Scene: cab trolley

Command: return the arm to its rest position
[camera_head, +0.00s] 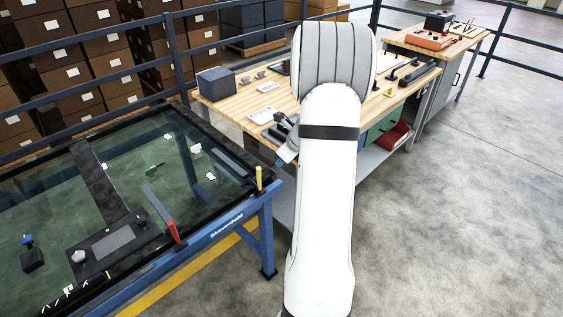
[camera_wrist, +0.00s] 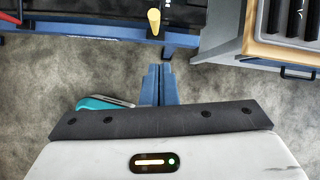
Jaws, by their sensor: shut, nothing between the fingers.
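My white arm stands up through the middle of the head view and bends over at the top. My gripper (camera_wrist: 159,72) points down into the wrist view's middle with its two blue-grey fingers together and nothing between them. In the head view my gripper (camera_head: 284,157) shows only partly, left of my arm, between the glass-topped table (camera_head: 238,208) and the wooden workbench (camera_head: 232,104). Grey floor shows around the fingertips in the wrist view.
A yellow handle (camera_head: 259,178) stands at the glass table's near right corner; it also shows in the wrist view (camera_wrist: 153,22). A teal object (camera_wrist: 105,102) shows beside my fingers. Open floor (camera_head: 460,220) lies at right.

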